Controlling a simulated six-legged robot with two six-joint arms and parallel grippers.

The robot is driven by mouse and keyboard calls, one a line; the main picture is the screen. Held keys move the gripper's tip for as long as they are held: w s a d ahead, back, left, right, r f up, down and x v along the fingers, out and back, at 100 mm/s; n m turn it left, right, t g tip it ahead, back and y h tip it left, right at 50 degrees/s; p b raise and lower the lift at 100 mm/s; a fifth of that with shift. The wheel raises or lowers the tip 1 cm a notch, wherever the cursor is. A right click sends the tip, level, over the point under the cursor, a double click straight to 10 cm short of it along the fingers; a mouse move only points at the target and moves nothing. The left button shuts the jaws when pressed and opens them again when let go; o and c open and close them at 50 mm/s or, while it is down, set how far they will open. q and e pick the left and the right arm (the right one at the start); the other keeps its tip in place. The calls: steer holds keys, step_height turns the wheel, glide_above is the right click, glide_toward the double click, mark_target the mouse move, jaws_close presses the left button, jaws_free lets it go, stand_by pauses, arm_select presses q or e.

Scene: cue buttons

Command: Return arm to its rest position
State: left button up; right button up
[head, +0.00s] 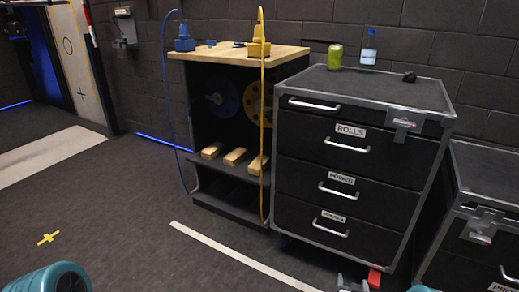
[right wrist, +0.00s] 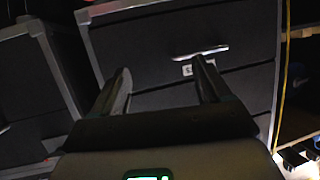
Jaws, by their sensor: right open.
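My right gripper (head: 352,283) shows at the bottom edge of the head view, low in front of the dark drawer cabinet (head: 345,209). Only its fingertips show there. In the right wrist view the right gripper (right wrist: 162,78) has its two fingers apart with nothing between them. A drawer front with a handle (right wrist: 201,52) and a small label lies beyond the fingers, and that view looks upside down. My left gripper is out of view. No cue button can be made out for sure.
A wooden-topped stand (head: 233,52) holds blue and yellow plugs with hanging cords. A green can (head: 335,57) and a bottle (head: 369,47) stand on the cabinet. A small red block (head: 374,278) is by the cabinet's foot. Open floor lies left, with a yellow cross (head: 48,239).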

steer(key=s+a+n+g+y, duration=0.2)
steer(key=s+a+g+y, duration=0.3)
steer(key=s+a, duration=0.75)
steer(key=s+a+g+y, duration=0.2)
steer(key=s+a+g, duration=0.15)
steer(key=s, duration=0.75)
steer(key=s+a+g+y, duration=0.1)
steer(key=s+a+g, duration=0.25)
steer(key=s, duration=0.65)
step_height(320, 180, up, 30)
steer(key=s+g+p, duration=0.1)
steer(key=p, duration=2.9)
steer(key=shift+s+a+p, duration=0.2)
steer(key=shift+a+p, duration=0.1)
steer(key=shift+p, duration=0.05)
